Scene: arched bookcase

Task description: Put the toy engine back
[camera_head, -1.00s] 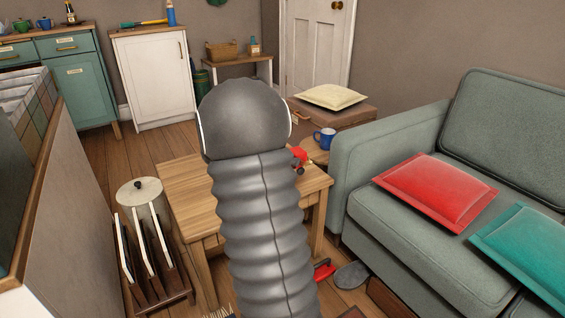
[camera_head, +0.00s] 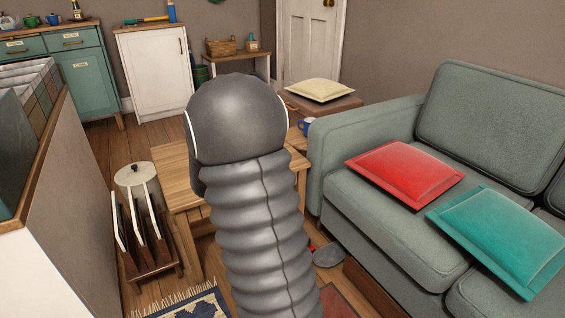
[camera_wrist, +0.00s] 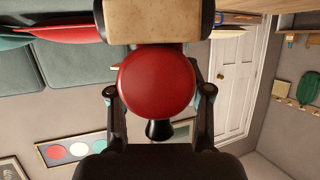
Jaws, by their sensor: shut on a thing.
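My gripper (camera_wrist: 157,24) is shut on the toy engine (camera_wrist: 157,82). In the wrist view, the engine has a round red end, a black funnel-like part and a tan block between my dark fingers. Its far side is hidden. In the head view, my own grey arm covers the gripper and the engine.
A wooden table (camera_head: 178,185) stands behind my arm, with a blue mug (camera_head: 306,126) near it. A green sofa (camera_head: 345,200) with red (camera_head: 405,174) and teal (camera_head: 498,240) cushions fills the right. A rack (camera_head: 150,265) and patterned rug (camera_head: 190,303) are lower left.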

